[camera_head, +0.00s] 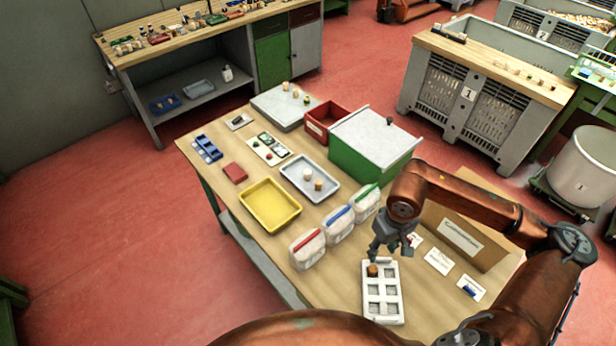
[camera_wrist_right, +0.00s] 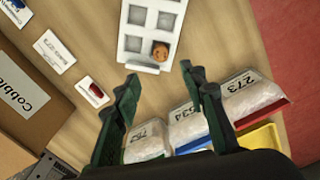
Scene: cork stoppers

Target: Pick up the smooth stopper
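A brown cork stopper (camera_head: 373,270) sits in the top-left cell of a white rack (camera_head: 397,318); the other cells look empty. The wrist view shows this stopper (camera_wrist_right: 160,51) with a mottled end, in the near corner cell of the rack (camera_wrist_right: 150,68). A pale stopper (camera_head: 307,174) and a browner stopper (camera_head: 318,185) stand in the grey tray (camera_head: 331,193). I cannot tell which stopper is the smooth one. My right gripper (camera_head: 382,255) is above the rack's far end; its fingers (camera_wrist_right: 160,75) are open and empty, apart from the stopper. My left gripper is not in view.
Three white bags with red (camera_head: 307,247), blue (camera_head: 338,224) and green (camera_head: 367,198) tops stand left of the gripper. A cardboard box (camera_head: 465,235) and label cards (camera_head: 438,261) lie right. A yellow tray (camera_head: 271,205) and a green-sided bin (camera_head: 376,145) stand further back.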

